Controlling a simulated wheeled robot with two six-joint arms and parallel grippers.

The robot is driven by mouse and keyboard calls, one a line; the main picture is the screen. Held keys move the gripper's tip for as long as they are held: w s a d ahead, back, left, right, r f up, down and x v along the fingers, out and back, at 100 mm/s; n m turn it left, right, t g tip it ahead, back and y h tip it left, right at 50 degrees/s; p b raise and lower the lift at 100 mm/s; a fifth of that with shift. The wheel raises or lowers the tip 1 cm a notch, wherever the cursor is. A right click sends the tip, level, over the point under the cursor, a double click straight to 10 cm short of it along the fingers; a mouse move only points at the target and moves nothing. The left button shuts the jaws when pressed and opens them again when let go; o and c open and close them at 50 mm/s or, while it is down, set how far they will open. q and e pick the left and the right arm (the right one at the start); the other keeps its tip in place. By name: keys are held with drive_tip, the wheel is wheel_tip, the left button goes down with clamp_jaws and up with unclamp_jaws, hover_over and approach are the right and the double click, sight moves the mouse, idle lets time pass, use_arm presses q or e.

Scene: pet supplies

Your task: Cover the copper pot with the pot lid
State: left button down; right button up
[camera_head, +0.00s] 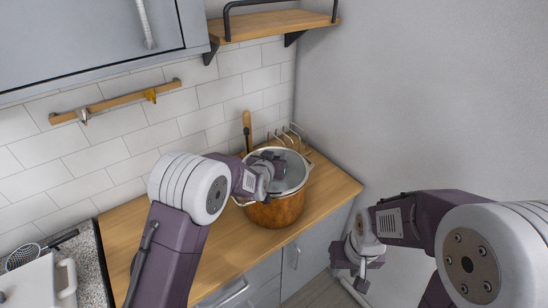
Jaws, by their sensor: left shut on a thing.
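The copper pot (276,212) stands upright on the wooden counter near the corner. The pot lid (293,172), greyish with a pale rim, is over the pot's mouth. I cannot tell whether it rests flat on the rim all round. My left gripper (275,168) is over the lid and shut on it, at the handle area; its fingers and the handle are largely hidden by the wrist. My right gripper (347,271) is open and empty, low in front of the counter at the right, away from the pot.
A wire rack (296,135) and a wooden-handled utensil (247,130) stand behind the pot. A wooden shelf (270,24) is above. A hook rail (115,101) is on the tiled wall. A white appliance (35,283) and strainer (22,257) are far left. The counter (125,235) left of the pot is clear.

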use_arm(q)
drive_tip(key=shift+f+b, duration=0.3)
drive_tip(key=shift+b, duration=0.4)
idle(0.6)
drive_tip(key=c, duration=0.8)
unclamp_jaws()
drive_tip(key=shift+c, duration=0.2)
drive_tip(key=shift+o, duration=1)
drive_tip(key=shift+s+f, duration=0.1)
drive_tip(key=shift+f, duration=0.05)
drive_tip(key=shift+s+a, duration=0.1)
drive_tip(key=shift+s, duration=0.1)
drive_tip(key=b+v, duration=0.2)
drive_tip(key=v, duration=0.6)
drive_tip(key=shift+s+a+r+b, duration=0.1)
drive_tip(key=shift+s+r+b, duration=0.2)
drive_tip(key=shift+r, duration=0.05)
drive_tip(key=shift+w, duration=0.1)
